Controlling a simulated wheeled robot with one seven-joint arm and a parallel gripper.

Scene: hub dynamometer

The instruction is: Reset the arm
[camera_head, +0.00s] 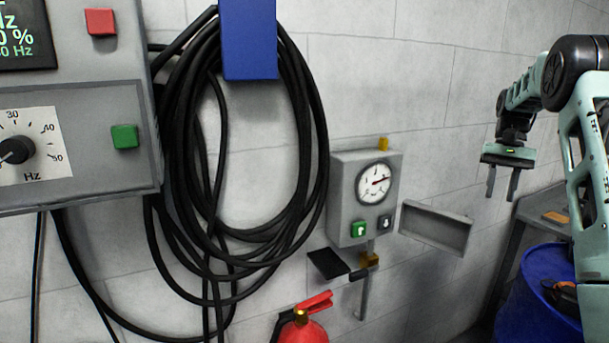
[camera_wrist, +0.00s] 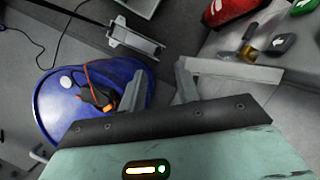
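My gripper (camera_head: 502,180) hangs at the upper right in the head view, pointing down, with its arm coming in from the right edge. Its two fingers are apart and nothing is between them. In the wrist view the gripper (camera_wrist: 160,85) also shows spread fingers with an empty gap. It is clear of the wall and of the objects around it.
A gray gauge box (camera_head: 350,205) with green and dark buttons is on the wall, beside an open gray tray (camera_head: 436,228). A red extinguisher (camera_head: 303,330) stands below. A blue barrel (camera_head: 530,300) is under my arm. Coiled black hose (camera_head: 310,170) and a control panel (camera_head: 80,120) are left.

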